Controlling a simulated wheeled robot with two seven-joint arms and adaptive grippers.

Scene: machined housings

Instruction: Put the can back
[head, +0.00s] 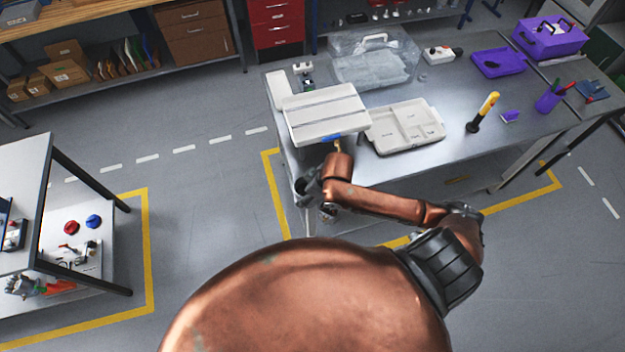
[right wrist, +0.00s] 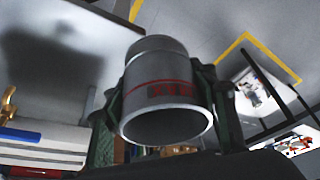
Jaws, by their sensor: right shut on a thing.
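The can (right wrist: 168,95) is a grey metal cylinder with a red line and a red-lettered mark. In the right wrist view it sits between the two dark fingers of my right gripper (right wrist: 165,100), its round end tilted toward the camera. My right gripper (head: 310,187) is shut on the can. In the head view it is off the front left corner of the grey table (head: 465,115), below the table-top edge. The can cannot be made out clearly there. My left gripper is not in view.
A white case (head: 327,110) lies at the table's left end, close to my right arm. Beside it are a divided tray (head: 405,125), a clear box (head: 373,65) and a yellow-handled tool (head: 483,112). Another table (head: 25,185) stands at left; open floor lies between.

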